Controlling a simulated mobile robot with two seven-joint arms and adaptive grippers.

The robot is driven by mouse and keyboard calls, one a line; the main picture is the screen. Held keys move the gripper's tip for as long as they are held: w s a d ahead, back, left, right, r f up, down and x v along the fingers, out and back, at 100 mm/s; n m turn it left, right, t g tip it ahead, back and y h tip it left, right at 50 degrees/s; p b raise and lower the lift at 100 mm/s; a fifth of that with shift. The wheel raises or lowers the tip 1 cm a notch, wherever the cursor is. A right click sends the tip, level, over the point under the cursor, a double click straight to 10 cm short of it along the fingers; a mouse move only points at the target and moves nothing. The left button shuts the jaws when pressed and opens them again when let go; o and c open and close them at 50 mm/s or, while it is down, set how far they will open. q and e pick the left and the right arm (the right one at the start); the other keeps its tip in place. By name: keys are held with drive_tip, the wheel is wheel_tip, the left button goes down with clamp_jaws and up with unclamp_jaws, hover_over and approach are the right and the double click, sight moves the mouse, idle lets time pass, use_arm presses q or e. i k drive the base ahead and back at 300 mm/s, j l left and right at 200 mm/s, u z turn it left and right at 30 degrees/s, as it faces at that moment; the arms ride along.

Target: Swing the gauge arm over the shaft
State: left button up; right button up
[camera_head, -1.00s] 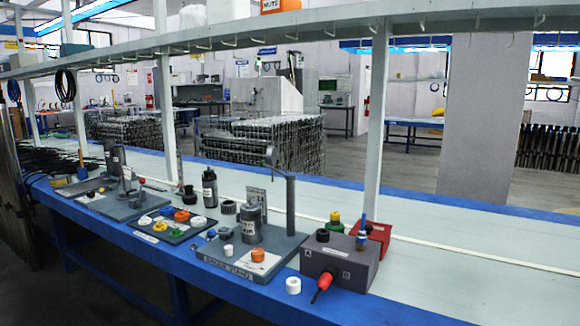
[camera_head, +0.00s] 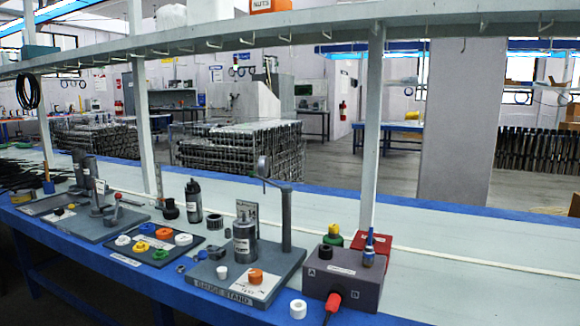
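The gauge stand (camera_head: 210,288) is a grey base plate on the blue-edged bench, with its name on the front edge. A dark upright post (camera_head: 286,222) rises from its back right. The gauge arm (camera_head: 272,182) runs from the post's top toward the left and ends in a round gauge head (camera_head: 263,167). A grey metal cylinder with a label, perhaps the shaft housing (camera_head: 245,240), stands on the plate below and left of the gauge head. I cannot tell whether the head is directly over it. Neither of my grippers is in view.
Right of the stand are a grey box (camera_head: 343,280) with a red plug (camera_head: 334,300) and a white ring (camera_head: 298,309). Left is a dark tray (camera_head: 158,247) of coloured rings. A black bottle (camera_head: 193,201) stands behind. A shelf post (camera_head: 372,130) rises behind the box.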

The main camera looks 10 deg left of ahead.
sight(263, 161)
drive_tip(key=i+j+z, duration=0.2)
drive_tip(key=j, duration=0.35)
drive_tip(key=j+z, duration=0.2)
drive_tip(key=j, duration=0.3)
drive_tip(key=j+z, duration=0.1)
drive_tip(key=j, duration=1.7)
